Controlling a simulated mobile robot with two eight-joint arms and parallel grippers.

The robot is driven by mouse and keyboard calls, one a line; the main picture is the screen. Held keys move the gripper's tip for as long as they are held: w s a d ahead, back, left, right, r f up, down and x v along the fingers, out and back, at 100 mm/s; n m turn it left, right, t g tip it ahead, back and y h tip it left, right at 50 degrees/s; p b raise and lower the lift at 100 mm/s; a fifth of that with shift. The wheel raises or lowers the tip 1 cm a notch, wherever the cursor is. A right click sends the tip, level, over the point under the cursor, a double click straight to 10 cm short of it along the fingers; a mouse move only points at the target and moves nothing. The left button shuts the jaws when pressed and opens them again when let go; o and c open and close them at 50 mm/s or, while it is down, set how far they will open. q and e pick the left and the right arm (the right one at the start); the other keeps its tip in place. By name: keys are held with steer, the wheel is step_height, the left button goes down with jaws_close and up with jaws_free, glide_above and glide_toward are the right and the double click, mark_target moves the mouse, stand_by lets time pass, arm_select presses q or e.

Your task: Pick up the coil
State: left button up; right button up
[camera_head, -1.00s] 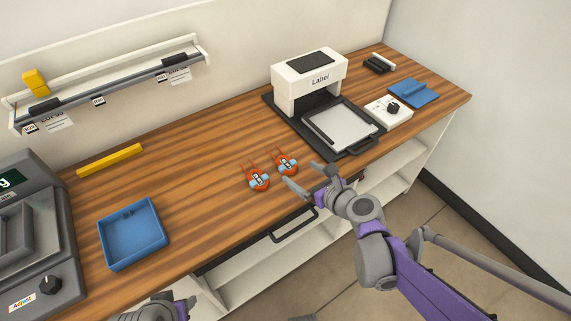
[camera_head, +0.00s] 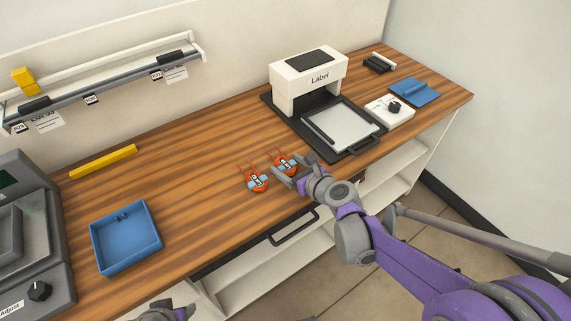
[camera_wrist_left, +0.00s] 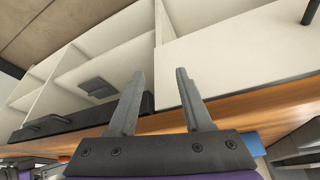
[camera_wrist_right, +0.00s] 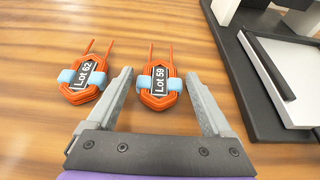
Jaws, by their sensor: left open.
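Two orange wire coils with light blue bands and dark labels lie side by side on the wooden bench. The left coil (camera_head: 257,181) reads "Lot 62" in the right wrist view (camera_wrist_right: 84,80). The right coil (camera_head: 284,160) reads "Lot 59" there (camera_wrist_right: 158,88). My right gripper (camera_head: 286,167) is open at the right coil. In the right wrist view its fingers (camera_wrist_right: 160,78) stand on either side of the Lot 59 coil, with gaps visible; I cannot tell their height above the bench. My left gripper (camera_wrist_left: 158,74) is open and empty, low by the bench front.
A blue tray (camera_head: 96,262) and a grey machine with a knob (camera_head: 38,290) are at the left. A white label printer (camera_head: 310,82) with a black-framed plate (camera_head: 367,147) stands right of the coils. A yellow bar (camera_head: 103,161) lies near the wall. The bench between tray and coils is clear.

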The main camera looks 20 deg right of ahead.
jaws_close()
